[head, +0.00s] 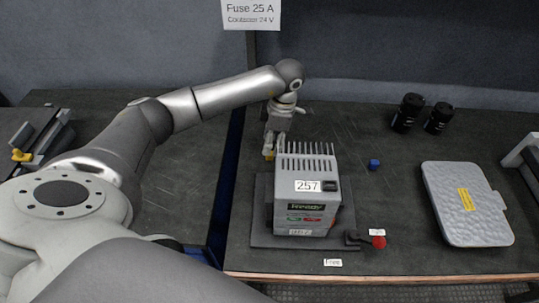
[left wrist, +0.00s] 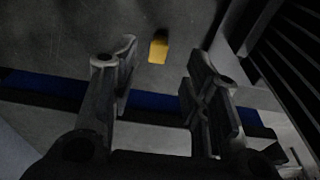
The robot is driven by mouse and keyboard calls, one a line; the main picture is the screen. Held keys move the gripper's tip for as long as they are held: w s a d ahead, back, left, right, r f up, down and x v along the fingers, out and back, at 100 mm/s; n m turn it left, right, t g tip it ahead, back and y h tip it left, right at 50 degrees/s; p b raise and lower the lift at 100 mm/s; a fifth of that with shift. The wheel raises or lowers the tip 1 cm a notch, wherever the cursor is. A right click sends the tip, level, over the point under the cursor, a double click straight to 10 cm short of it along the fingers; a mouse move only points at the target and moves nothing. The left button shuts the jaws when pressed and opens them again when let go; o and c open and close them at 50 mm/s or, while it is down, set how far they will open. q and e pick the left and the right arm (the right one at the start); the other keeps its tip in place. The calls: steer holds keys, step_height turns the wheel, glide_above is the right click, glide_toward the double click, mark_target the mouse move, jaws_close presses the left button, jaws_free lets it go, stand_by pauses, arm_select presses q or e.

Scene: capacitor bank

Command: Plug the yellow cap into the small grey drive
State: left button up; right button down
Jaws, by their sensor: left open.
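The yellow cap (head: 268,153) lies on the dark bench top just behind and left of the small grey drive (head: 292,217). My left gripper (head: 275,145) is above the bench behind the drive, its fingers pointing down near the cap. In the left wrist view the gripper (left wrist: 160,72) is open and empty. The yellow cap (left wrist: 158,47) shows beyond the fingertips, roughly between them and apart from both. The drive is upright with fins on top and a 257 label. Its cap socket cannot be made out. My right gripper is not in view.
A small blue block (head: 374,164) lies right of the drive. A red knob (head: 379,242) is at its front right. Two black cylinders (head: 408,112) (head: 438,117) stand at the back. A grey case (head: 466,203) lies at right. Bench between drive and case is mostly clear.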

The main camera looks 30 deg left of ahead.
arm_select(q)
steer(key=f+b, duration=0.2)
steer(key=f, duration=0.1)
steer(key=f+b, duration=0.1)
steer(key=f, duration=0.1)
steer(key=shift+s+a+f, duration=0.1)
steer(key=shift+a+f, duration=0.05)
steer(key=shift+a, duration=0.25)
steer(key=shift+c, duration=0.4)
steer(key=c, duration=0.7)
